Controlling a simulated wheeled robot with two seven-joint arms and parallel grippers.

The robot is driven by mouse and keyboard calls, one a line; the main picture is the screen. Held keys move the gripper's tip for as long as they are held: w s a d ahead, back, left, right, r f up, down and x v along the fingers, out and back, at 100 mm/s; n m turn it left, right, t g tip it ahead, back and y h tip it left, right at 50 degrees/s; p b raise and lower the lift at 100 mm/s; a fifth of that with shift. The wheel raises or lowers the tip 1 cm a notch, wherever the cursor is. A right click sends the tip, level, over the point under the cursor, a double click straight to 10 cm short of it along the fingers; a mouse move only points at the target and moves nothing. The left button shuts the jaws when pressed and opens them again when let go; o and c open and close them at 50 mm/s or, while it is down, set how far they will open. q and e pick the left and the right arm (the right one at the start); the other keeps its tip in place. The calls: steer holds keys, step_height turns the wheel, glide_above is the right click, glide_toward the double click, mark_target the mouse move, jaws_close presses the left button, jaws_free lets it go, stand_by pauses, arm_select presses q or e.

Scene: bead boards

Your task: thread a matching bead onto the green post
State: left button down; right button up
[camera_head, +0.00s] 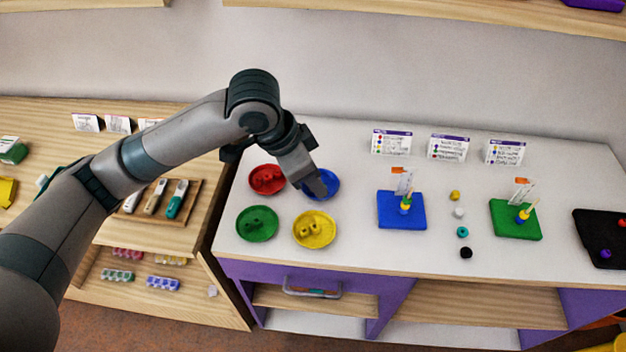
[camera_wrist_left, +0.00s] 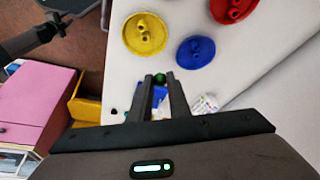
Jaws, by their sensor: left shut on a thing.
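My left gripper (camera_head: 317,190) hangs over the blue dish (camera_head: 327,178), beside the yellow dish (camera_head: 331,241). In the left wrist view its fingers (camera_wrist_left: 158,80) are shut on a small green bead (camera_wrist_left: 159,77), held at the fingertips. The bead cannot be made out in the head view. The green board (camera_head: 501,229) stands at the right of the white table, with a thin post (camera_head: 533,205) and yellow and blue beads low on it. The post's own colour is hard to tell. The green dish (camera_head: 257,236) holds small green pieces. My right gripper does not show.
A blue board (camera_head: 388,222) with a beaded post stands mid-table. Several loose beads (camera_head: 459,213) lie in a column between the boards. A red dish (camera_head: 257,187) is at the left. Cards (camera_head: 392,142) stand at the back, and a black tray (camera_head: 592,222) is at the right edge.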

arm_select(q)
steer(key=w+a+r+n+t+y, duration=0.1)
steer(key=w+a+r+n+y, duration=0.1)
steer(key=a+n, duration=0.4)
steer(key=w+a+r+n+t+y, duration=0.1)
steer(key=w+a+n, duration=0.1)
steer(key=a+n, duration=0.4)
steer(key=a, duration=0.5)
steer(key=shift+r+y, duration=0.35)
steer(key=shift+y, duration=0.05)
